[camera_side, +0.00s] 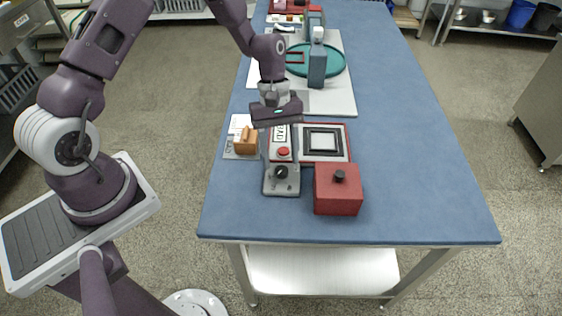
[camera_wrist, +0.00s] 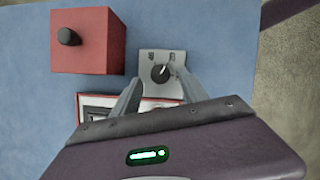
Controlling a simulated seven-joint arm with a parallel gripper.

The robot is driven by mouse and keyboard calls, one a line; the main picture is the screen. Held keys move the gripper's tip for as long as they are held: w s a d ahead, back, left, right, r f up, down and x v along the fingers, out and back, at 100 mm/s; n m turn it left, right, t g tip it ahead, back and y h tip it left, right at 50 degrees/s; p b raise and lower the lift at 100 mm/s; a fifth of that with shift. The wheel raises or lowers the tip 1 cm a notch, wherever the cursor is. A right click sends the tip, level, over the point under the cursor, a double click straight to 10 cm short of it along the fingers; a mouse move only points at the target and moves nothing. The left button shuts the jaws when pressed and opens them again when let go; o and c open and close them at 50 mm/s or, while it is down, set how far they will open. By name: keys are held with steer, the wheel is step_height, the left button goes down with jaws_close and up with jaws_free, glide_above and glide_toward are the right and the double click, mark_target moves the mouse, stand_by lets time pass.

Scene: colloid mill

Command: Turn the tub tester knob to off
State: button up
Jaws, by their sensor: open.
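The tub tester (camera_side: 282,188) is a grey unit near the table's front edge, with a black round knob (camera_side: 281,172) on its face. In the wrist view the knob (camera_wrist: 159,73) carries a white pointer tilted up and to the right. Two small labels sit above it, too small to read. A red button (camera_side: 283,152) sits farther back in the side view. My gripper (camera_wrist: 154,76) is open and empty, its grey fingers pointing toward the tester with the tips beside the knob in the picture. I cannot tell whether they touch it.
A red box (camera_side: 338,195) with a black knob on top stands just right of the tester; it also shows in the wrist view (camera_wrist: 88,45). A red-framed panel (camera_side: 340,143) lies behind it. An orange-brown block (camera_side: 246,141) is to the left. The blue table (camera_side: 420,180) is clear on the right.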

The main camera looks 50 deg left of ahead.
mark_target(282, 173)
steer(key=shift+x, duration=1.2)
jaws_close()
steer(key=shift+m, duration=0.4)
steer(key=m, duration=0.2)
steer(key=m+g+y, duration=0.1)
steer(key=m, duration=0.1)
steer(key=shift+w+d+m+g+y, duration=0.1)
steer(key=shift+d+m+g+y, duration=0.05)
steer(key=shift+m+g+y, duration=0.2)
steer(key=m+y, duration=0.1)
steer(key=m, duration=0.2)
steer(key=m+y, duration=0.1)
steer(key=m, duration=0.2)
steer(key=shift+d+g, duration=0.15)
steer(key=shift+g, duration=0.1)
steer(key=shift+m, duration=0.35)
